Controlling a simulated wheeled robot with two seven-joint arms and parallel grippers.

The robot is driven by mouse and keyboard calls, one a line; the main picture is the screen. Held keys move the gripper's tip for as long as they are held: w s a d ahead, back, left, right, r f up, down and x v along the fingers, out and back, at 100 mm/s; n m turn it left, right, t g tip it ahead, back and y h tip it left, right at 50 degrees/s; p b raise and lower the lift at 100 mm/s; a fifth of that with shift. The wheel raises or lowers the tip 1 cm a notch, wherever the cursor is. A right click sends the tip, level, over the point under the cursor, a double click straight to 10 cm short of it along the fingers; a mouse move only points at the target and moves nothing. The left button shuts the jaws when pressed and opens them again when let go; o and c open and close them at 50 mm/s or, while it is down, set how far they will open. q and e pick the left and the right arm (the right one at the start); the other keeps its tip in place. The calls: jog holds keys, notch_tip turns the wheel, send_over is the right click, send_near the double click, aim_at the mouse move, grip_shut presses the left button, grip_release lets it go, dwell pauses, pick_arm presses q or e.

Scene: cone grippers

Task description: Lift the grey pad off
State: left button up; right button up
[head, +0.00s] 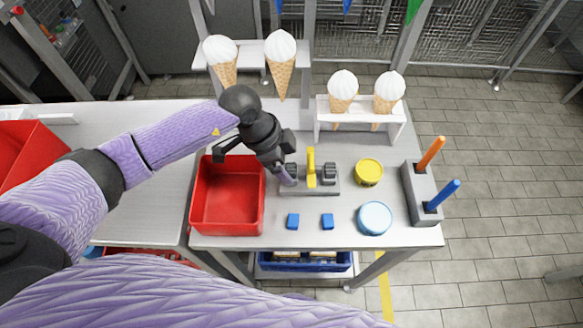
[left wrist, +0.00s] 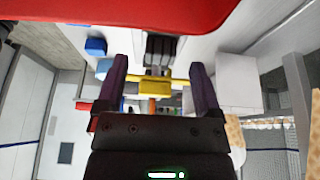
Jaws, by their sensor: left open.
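Two dark grey ribbed pads, a left one (head: 292,170) and a right one (head: 329,173), stand on a grey base (head: 322,190) on either side of a yellow upright handle (head: 311,167). My left gripper (head: 287,178) reaches down at the left pad and partly hides it. In the left wrist view its two purple fingers (left wrist: 160,70) are apart. A dark grey pad (left wrist: 160,48) shows just beyond and between the fingertips, with the yellow handle (left wrist: 155,86) behind it. I cannot tell whether the fingers touch the pad. My right gripper is not in view.
A red bin (head: 197,205) stands left of the base. Two blue blocks, left (head: 293,221) and right (head: 327,221), lie in front. A yellow tin (head: 368,172), light blue disc (head: 374,218) and peg holder (head: 418,195) stand right. Cone racks (head: 322,128) stand behind.

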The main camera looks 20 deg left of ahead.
pick_arm(q)
jog(key=shift+x, duration=0.95)
jog(key=shift+r, duration=0.1)
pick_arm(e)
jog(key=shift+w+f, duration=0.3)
pick_arm(q)
grip_shut()
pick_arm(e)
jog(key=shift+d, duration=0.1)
pick_arm(q)
jog(key=shift+r, duration=0.1)
notch_tip(320, 180, up, 10)
jog(key=p, duration=0.3)
notch_tip(320, 180, up, 5)
jog(key=p, duration=0.5)
send_over(289, 168)
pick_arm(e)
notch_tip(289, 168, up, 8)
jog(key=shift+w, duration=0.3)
